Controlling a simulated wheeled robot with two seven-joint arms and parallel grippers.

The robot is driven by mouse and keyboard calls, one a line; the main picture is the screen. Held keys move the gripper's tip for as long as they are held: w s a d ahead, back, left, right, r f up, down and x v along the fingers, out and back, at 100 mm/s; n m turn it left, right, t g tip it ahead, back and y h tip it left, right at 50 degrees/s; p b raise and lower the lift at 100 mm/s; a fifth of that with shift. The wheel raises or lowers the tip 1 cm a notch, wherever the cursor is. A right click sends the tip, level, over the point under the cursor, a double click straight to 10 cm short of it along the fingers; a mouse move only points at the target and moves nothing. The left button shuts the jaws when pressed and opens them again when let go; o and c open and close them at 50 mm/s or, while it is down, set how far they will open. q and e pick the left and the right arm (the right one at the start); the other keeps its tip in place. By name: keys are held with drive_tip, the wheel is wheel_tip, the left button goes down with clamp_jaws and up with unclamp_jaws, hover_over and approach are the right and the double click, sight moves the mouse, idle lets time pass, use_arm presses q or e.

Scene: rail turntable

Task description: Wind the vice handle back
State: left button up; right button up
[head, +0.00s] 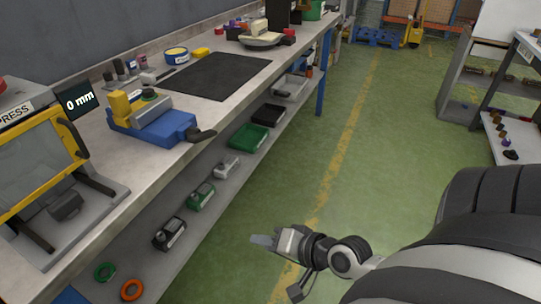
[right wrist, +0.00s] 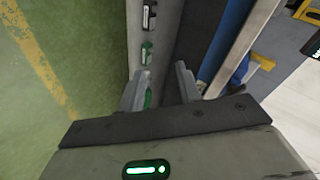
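The blue vice (head: 168,129) stands on the workbench near its front edge, left of the middle in the head view. Its dark handle (head: 203,135) sticks out past the bench edge toward the aisle. A yellow block (head: 120,104) sits at the vice's far-left end; I cannot tell whether it is clamped. My right gripper (head: 262,241) is over the floor aisle, well apart from the vice and handle. In the right wrist view its two fingers (right wrist: 161,88) stand apart with nothing seen held between them. My left gripper is not in view.
A press (head: 40,165) with a yellow frame and a "0 mm" display (head: 78,99) stands left of the vice. A black mat (head: 215,75) lies behind it. The lower shelf holds a green tray (head: 246,138) and several small devices. The green floor aisle (head: 300,180) is clear.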

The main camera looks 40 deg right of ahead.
drive_tip(key=shift+o, duration=0.3)
drive_tip(key=o, duration=0.5)
drive_tip(key=shift+w+d, duration=0.1)
drive_tip(key=shift+d, duration=0.05)
drive_tip(key=o, duration=0.9)
drive_tip(key=w+d, duration=0.1)
drive_tip(key=d+t+h+b, duration=0.1)
drive_tip(key=d, duration=0.1)
drive_tip(key=w+d+h, duration=0.1)
drive_tip(key=d, duration=0.1)
drive_tip(key=shift+w+r, duration=0.3)
drive_tip(key=n+t+y+b, duration=0.4)
drive_tip(key=n+y, duration=0.2)
drive_tip(key=n, duration=0.5)
approach(208, 136)
drive_tip(key=x, duration=0.8)
drive_tip(key=shift+a, duration=0.1)
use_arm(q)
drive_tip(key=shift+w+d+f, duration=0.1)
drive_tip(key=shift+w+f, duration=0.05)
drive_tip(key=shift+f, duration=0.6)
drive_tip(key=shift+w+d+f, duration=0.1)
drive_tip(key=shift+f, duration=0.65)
use_arm(e)
drive_tip(key=shift+x, duration=0.85)
